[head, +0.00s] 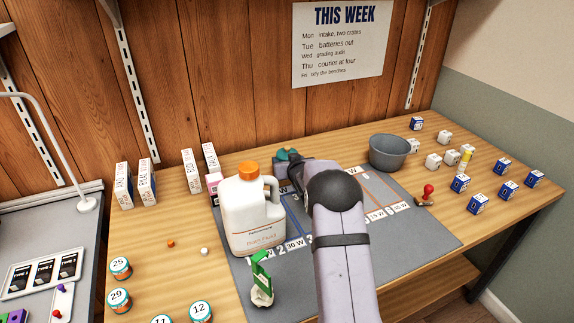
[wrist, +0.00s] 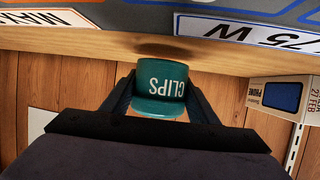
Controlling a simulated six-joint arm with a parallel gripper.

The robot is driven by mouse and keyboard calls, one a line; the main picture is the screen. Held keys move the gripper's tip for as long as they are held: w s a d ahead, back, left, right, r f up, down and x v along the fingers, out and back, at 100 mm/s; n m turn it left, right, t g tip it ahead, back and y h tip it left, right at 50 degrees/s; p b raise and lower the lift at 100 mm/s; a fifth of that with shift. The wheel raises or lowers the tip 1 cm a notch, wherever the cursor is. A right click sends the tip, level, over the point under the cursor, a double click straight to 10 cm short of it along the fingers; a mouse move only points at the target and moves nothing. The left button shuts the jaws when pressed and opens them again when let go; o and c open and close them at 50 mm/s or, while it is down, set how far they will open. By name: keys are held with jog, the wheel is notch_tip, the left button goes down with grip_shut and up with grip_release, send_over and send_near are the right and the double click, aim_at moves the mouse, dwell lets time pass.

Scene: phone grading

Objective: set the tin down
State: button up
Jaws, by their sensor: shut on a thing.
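A teal tin lettered CLIPS (wrist: 160,98) is between the two fingers of my gripper (wrist: 158,105), which is shut on it. The wrist view shows the tin upside down, with a dark shadow on the bare wood beside it. In the head view the tin (head: 287,154) shows as a small teal patch past my gripper (head: 290,165), near the back edge of the grey mat (head: 440,235). My arm hides part of that area. I cannot tell whether the tin touches the table.
A white jug with an orange cap (head: 250,210) stands close on the left. A grey bowl (head: 389,153) is to the right. White boxes (head: 211,158) stand along the back wall at left. A red-handled stamp (head: 426,195) lies at the mat's right edge.

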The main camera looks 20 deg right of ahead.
notch_tip(320, 180, up, 8)
jog(key=shift+r+p, duration=0.2)
jog(key=shift+p, duration=0.8)
notch_tip(320, 180, up, 18)
jog(key=a, duration=0.1)
jog(key=a+n+y, duration=0.5)
jog(key=a+y, duration=0.1)
jog(key=a, duration=1.9)
jog(key=s+a+n+g+y, duration=0.15)
jog(key=s+a, duration=0.35)
jog(key=a, duration=0.6)
jog(key=s+a+n+g+y, duration=0.1)
jog(key=s+a+n+y, duration=0.25)
jog(key=a, duration=0.75)
jog(key=shift+m+t+h, duration=0.25)
jog(key=shift+m+h, duration=0.15)
jog(key=shift+m, duration=0.1)
jog(key=shift+s+d+f+b, duration=0.1)
jog(key=shift+f+b, duration=0.25)
jog(key=shift+f, duration=3.65)
jog(key=shift+s+d+f+b, duration=0.1)
jog(key=shift+f+b, duration=0.25)
jog(key=shift+f, duration=3.7)
jog(key=shift+s+d+f+b, duration=0.1)
jog(key=shift+f+b, duration=0.25)
jog(key=shift+f, duration=3.65)
